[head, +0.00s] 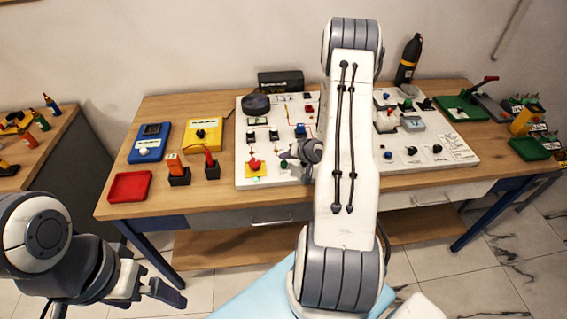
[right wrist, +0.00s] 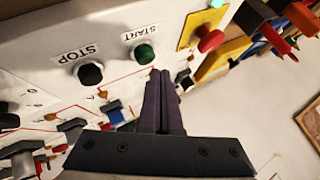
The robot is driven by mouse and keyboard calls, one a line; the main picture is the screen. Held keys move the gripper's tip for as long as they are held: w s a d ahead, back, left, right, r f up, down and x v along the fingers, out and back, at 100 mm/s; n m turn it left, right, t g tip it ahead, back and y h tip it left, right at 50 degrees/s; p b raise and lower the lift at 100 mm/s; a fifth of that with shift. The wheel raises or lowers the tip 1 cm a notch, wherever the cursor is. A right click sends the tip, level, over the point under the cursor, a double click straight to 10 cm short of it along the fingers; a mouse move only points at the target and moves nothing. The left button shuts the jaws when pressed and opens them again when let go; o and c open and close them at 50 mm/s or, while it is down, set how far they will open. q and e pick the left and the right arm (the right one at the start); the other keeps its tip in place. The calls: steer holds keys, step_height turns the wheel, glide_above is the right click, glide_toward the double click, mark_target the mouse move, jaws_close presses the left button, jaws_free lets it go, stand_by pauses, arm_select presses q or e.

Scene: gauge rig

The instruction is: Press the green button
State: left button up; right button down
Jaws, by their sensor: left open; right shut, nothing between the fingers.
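The green button (right wrist: 144,53) is round and sits on a white panel (head: 242,140) beside the label START. My right gripper (right wrist: 160,76) is shut and empty. Its tips show just below the green button in the right wrist view, and I cannot tell whether they touch it. In the head view my right gripper (head: 286,158) is over the front of the panel, partly hidden by my own arm. My left gripper (head: 158,289) is open and empty, low in front of the table at the left.
A black button (right wrist: 90,73) labelled STOP is beside the green one. A red button (head: 254,164) on a yellow base is to its left in the head view. A red tray (head: 129,187), blue meter (head: 150,142) and yellow meter (head: 202,137) stand on the wooden table (head: 220,206).

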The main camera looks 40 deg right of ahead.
mark_target(285, 165)
steer(key=shift+f, duration=0.1)
stand_by(0.7)
steer(key=shift+f, duration=0.3)
steer(key=shift+f+b, duration=0.4)
steer(key=shift+f, duration=0.15)
stand_by(0.6)
steer(key=shift+r, duration=0.15)
steer(key=shift+s+r+p, duration=0.1)
steer(key=shift+r+p, duration=0.7)
steer(key=shift+p, duration=0.15)
step_height(285, 165, up, 5)
steer(key=p, duration=0.4)
steer(key=shift+p, duration=0.4)
stand_by(0.5)
